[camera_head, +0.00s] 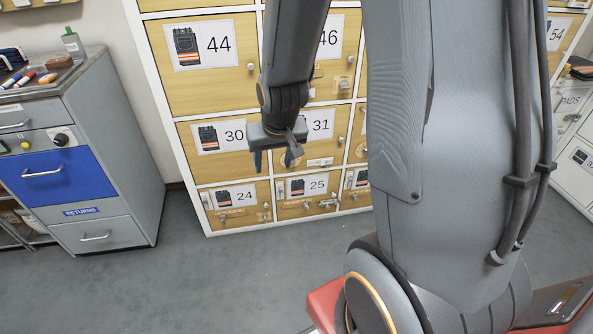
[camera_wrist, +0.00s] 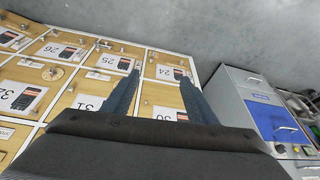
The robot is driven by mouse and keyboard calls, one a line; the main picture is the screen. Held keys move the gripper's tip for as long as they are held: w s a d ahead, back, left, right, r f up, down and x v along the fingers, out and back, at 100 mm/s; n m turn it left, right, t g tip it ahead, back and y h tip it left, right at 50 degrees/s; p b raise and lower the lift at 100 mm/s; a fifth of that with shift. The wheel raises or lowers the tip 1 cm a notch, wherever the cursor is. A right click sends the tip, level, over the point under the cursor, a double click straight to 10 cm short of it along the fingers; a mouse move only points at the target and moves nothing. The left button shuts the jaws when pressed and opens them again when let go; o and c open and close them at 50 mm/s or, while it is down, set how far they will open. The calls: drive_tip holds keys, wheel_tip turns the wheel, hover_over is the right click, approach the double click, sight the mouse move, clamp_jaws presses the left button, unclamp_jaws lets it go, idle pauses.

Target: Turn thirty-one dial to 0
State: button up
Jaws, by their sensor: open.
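Locker door 31 (camera_head: 328,140) is light wood with a white number label, in the middle of the locker bank. A pale round dial (camera_head: 291,159) shows partly at its lower left, beside a small name plate. My gripper (camera_head: 271,160) hangs in front of the lower part of doors 30 and 31, its blue fingers apart and empty. In the wrist view the gripper (camera_wrist: 157,76) is open, with door 31's label (camera_wrist: 88,103) left of the fingers. The dial is not clear there, and a finger may cover it. Its setting is too small to read.
Door 30 (camera_head: 222,136) is left of door 31; doors 24 (camera_head: 234,194) and 25 (camera_head: 307,190) are below, with protruding hardware. A grey cabinet with a blue drawer (camera_head: 45,176) stands at left. Grey floor (camera_head: 180,280) is clear in front. My arm hides the lockers to the right.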

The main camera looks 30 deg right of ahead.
drive_tip(key=w+d+f+m+t+b, duration=0.1)
drive_tip(key=w+d+f+t+b, duration=0.15)
drive_tip(key=w+f, duration=0.35)
drive_tip(key=w+d+f+m+t+h+b, duration=0.1)
drive_tip(key=w+d+f+t+b, duration=0.1)
drive_tip(key=w+d+f+b, duration=0.25)
drive_tip(key=w+d+f+m+t+b, duration=0.1)
drive_tip(key=w+d+f+t, duration=0.1)
drive_tip(key=w+f, duration=0.5)
drive_tip(key=m+t+h+b, duration=0.4)
drive_tip(key=t+b, duration=0.3)
drive_tip(key=b, duration=0.2)
approach(293, 164)
drive_tip(key=w+r, duration=0.1)
drive_tip(key=shift+b+x, duration=0.5)
drive_tip(key=shift+x, duration=3.35)
drive_tip(key=shift+c, duration=0.2)
drive_tip(key=c, duration=1)
